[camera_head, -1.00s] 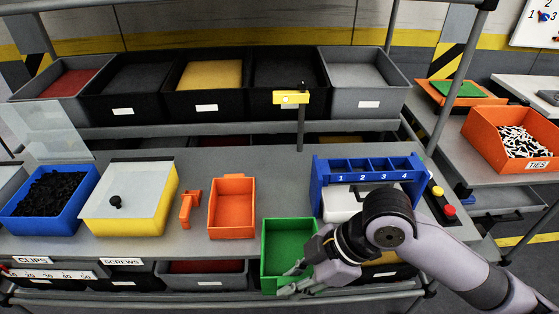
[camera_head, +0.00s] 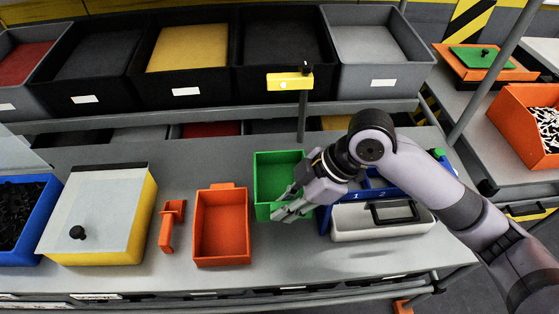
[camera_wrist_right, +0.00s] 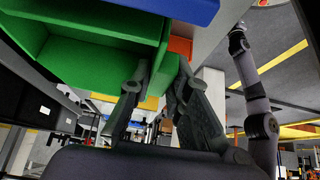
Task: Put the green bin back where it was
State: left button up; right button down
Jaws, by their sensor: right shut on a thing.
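The green bin (camera_head: 276,172) is at the worktop, between an orange bin (camera_head: 221,225) and the blue numbered rack (camera_head: 372,188). Whether it rests on the worktop or hangs just above it, I cannot tell. My right gripper (camera_head: 290,207) is shut on the bin's front right wall. In the right wrist view the green bin (camera_wrist_right: 90,45) fills the upper left, and the right gripper's fingers (camera_wrist_right: 155,95) pinch its edge. A distant arm in that view, apparently my left, ends in a small dark gripper (camera_wrist_right: 238,40); its jaws are too small to read.
An orange clamp-like part (camera_head: 172,226) and a yellow box with a pale lid (camera_head: 98,215) stand left. A white case (camera_head: 382,219) stands before the rack. Bare worktop lies in front.

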jog(key=w+p, duration=0.1)
jog(key=w, duration=0.6)
jog(key=shift+w+r, duration=0.15)
jog(key=shift+w, duration=0.15)
send_over(281, 169)
jog(key=shift+w+a+p, duration=0.1)
jog(key=shift+w+p, duration=0.15)
jog(key=shift+p, duration=0.1)
jog(key=shift+s+f, duration=0.15)
jog(key=shift+f, duration=0.75)
jog(key=shift+s+f, duration=0.1)
jog(key=shift+f, duration=0.75)
notch_tip(281, 169, down, 4)
jog(key=shift+r+p, duration=0.1)
jog(key=shift+p, duration=0.35)
pick_arm(q)
jog(key=r, duration=0.2)
jog(key=shift+s+r, duration=0.25)
jog(key=shift+r, duration=0.1)
